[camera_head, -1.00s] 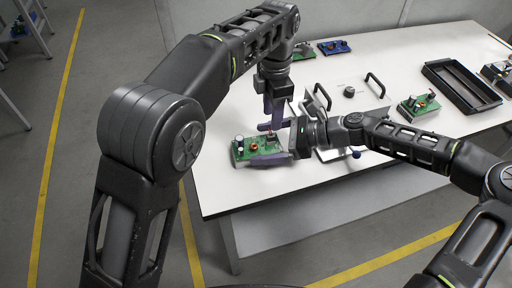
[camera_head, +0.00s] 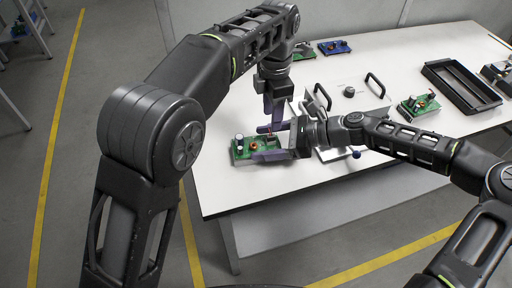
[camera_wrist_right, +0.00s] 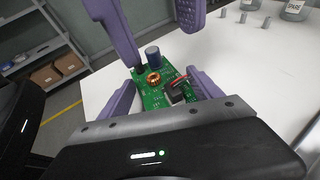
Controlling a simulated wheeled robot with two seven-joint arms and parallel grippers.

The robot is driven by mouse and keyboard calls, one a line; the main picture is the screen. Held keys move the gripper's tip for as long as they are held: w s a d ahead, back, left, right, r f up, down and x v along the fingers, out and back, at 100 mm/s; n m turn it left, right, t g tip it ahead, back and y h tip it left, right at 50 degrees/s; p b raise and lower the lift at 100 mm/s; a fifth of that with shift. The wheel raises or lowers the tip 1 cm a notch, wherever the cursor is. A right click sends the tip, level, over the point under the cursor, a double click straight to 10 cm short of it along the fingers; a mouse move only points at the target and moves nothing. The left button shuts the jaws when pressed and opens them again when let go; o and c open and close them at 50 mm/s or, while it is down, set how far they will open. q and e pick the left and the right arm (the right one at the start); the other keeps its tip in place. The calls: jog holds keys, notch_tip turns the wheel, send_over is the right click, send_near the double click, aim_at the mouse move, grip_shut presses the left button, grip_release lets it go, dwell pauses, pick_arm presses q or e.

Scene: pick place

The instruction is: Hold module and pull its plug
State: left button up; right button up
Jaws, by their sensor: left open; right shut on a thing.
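The module, a green circuit board with a copper coil and dark capacitors (camera_head: 240,149), lies near the table's left front edge. It also shows in the right wrist view (camera_wrist_right: 152,98). My right gripper (camera_head: 257,143) is shut on the module, one purple finger along each side; its fingers show in the right wrist view (camera_wrist_right: 160,80). The black plug with red wires (camera_wrist_right: 176,90) sits on the board's near part. My left gripper (camera_head: 273,113) is open and points down just above the board's far right end. Its spread fingers show at the top of the right wrist view (camera_wrist_right: 150,22).
A plate with black handles (camera_head: 375,85) and a dark knob (camera_head: 349,91) stands right of the grippers. Another green module (camera_head: 419,105) and a black tray (camera_head: 440,79) lie further right. A blue part (camera_head: 335,47) lies at the back. The table's front left is clear.

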jog(key=shift+d+f, duration=0.1)
jog(key=shift+f, duration=0.1)
jog(key=c, duration=0.4)
pick_arm(q)
jog(key=shift+d, duration=0.1)
jog(key=shift+c, duration=0.9)
pick_arm(e)
jog(key=shift+s, duration=0.1)
pick_arm(q)
jog(key=shift+s+d+r, duration=0.1)
jog(key=shift+d+r, duration=0.05)
jog(key=shift+r, duration=0.15)
pick_arm(e)
grip_shut()
pick_arm(q)
jog(key=s+r+m+t, duration=0.1)
jog(key=m, duration=0.5)
jog(key=s+r+m+t, duration=0.1)
jog(key=s+m+t, duration=0.1)
jog(key=m, duration=0.5)
jog(key=s+r+m+t, duration=0.1)
jog(key=s+m, duration=0.1)
jog(key=m, duration=0.4)
jog(key=shift+d+m+t+y, duration=0.25)
jog(key=shift+m+t+y, duration=0.05)
jog(key=shift+y, duration=0.1)
jog(key=shift+f, duration=0.1)
